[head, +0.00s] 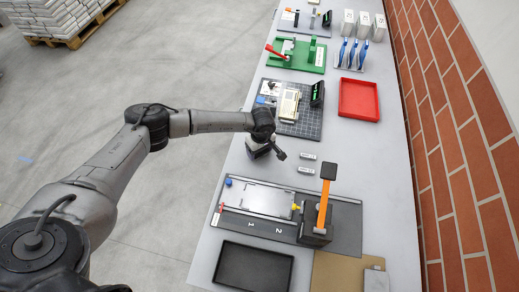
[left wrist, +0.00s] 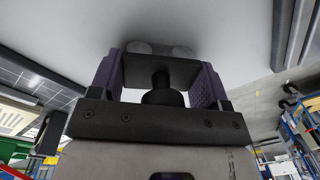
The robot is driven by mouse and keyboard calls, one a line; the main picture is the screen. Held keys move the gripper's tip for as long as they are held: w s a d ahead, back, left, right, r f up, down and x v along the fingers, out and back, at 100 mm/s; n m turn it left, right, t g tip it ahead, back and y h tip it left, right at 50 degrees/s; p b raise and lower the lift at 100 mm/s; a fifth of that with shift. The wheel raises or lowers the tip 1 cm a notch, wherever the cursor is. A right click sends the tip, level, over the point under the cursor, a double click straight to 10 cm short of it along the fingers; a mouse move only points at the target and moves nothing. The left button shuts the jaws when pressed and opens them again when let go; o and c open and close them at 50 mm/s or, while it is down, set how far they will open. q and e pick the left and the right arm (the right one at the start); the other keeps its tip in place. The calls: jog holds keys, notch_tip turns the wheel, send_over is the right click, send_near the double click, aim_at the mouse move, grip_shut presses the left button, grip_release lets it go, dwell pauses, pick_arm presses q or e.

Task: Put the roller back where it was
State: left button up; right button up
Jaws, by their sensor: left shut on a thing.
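My left gripper (head: 262,150) reaches in from the left and is low over the grey table, between the dark gridded mat and the lower grey board. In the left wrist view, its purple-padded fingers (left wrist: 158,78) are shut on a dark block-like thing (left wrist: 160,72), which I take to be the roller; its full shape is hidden. A short black stem shows below that block. In the head view, a small dark piece (head: 280,155) sticks out to the right of the gripper. My right gripper is not in view.
A red tray (head: 359,99), a gridded mat (head: 310,127) and a black tray (head: 253,266) surround. A brick wall (head: 455,150) borders the right.

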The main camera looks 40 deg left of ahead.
pick_arm(q)
jog(key=o, duration=1.3)
jog(key=shift+c, duration=0.2)
jog(key=r, duration=1.2)
jog(key=shift+w+d+r, duration=0.1)
jog(key=shift+w+r, duration=0.05)
jog(key=shift+w, duration=0.25)
